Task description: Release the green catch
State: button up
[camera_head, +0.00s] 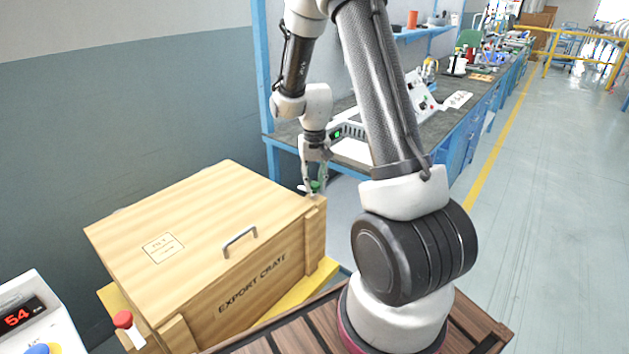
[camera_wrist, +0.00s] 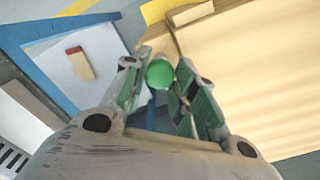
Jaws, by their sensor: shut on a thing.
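The green catch shows as a round green knob (camera_wrist: 160,73) in the wrist view, at the edge of the wooden crate. In the head view the green catch (camera_head: 315,185) is a small spot of green at the crate's right-hand upper corner, mostly covered by my fingers. My gripper (camera_head: 314,188) points down at that corner. In the wrist view my gripper (camera_wrist: 160,70) has a finger on each side of the knob and is shut on it. The knob's stem and base are largely hidden. The crate lid (camera_head: 205,205) lies flat and looks closed.
A red-topped catch (camera_head: 123,320) stands at the crate's near left corner. A console with a red "54" display (camera_head: 17,317) is at the lower left. The blue workbench (camera_head: 455,125) with many items stands behind my arm. Open floor (camera_head: 545,200) lies right.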

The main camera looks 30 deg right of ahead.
aim_at(315, 183)
jog(key=shift+m, duration=0.6)
jog(key=o, duration=1)
jog(key=shift+o, duration=0.2)
notch_tip(315, 183, up, 12)
